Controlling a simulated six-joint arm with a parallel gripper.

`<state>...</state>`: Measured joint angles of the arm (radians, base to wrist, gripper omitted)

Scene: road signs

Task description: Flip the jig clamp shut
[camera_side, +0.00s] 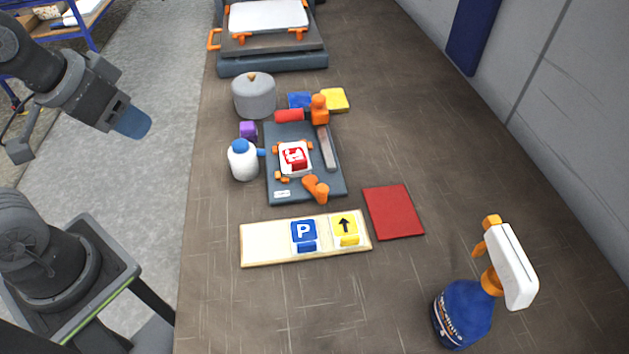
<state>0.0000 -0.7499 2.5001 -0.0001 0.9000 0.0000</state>
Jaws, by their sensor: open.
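The jig is a dark blue-grey plate (285,187) in the middle of the table. A white square with a red sign (294,156) sits on it between small orange stops. A grey bar (328,148) lies along the jig's right side, with an orange knob (319,109) at its far end. An orange handle-like part (316,190) is at the near right corner. I cannot tell for sure which of these is the clamp. My gripper (134,122), with a blue end, hangs at the upper left, well apart from the jig. It is open and empty.
A grey lidded pot (254,97), white bottle (243,161), purple block (248,130) and red cylinder (289,116) crowd the jig's far and left sides. Nearer are a sign tray (270,242), red mat (394,211) and spray bottle (465,310).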

